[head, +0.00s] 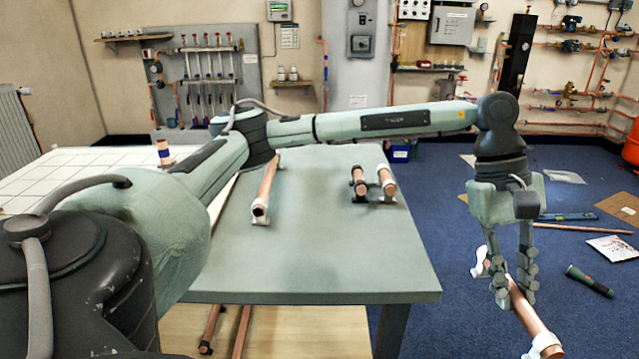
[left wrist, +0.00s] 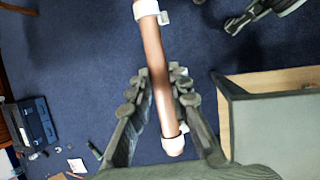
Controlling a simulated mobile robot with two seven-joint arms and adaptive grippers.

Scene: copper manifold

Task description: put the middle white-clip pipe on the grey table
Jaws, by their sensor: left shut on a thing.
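My left gripper (head: 515,285) is shut on a copper pipe with white clips (head: 530,315). It holds the pipe over the blue floor, to the right of the grey table (head: 320,265) and clear of it. In the left wrist view the pipe (left wrist: 157,60) runs between the fingers (left wrist: 160,95), with a white clip near each end. On the grey table lie a white-clip pipe (head: 266,188) at the left, a dark-clip pipe (head: 359,182) and another white-clip pipe (head: 387,180). A dark jointed part, perhaps my right gripper (left wrist: 238,24), shows at the left wrist view's top right; its jaws are unclear.
The front half of the grey table top is bare. My left arm crosses above its back edge. A white gridded table (head: 45,180) stands at the left. On the floor at the right lie a torch (head: 590,281), papers (head: 612,247) and a long copper pipe (head: 580,228).

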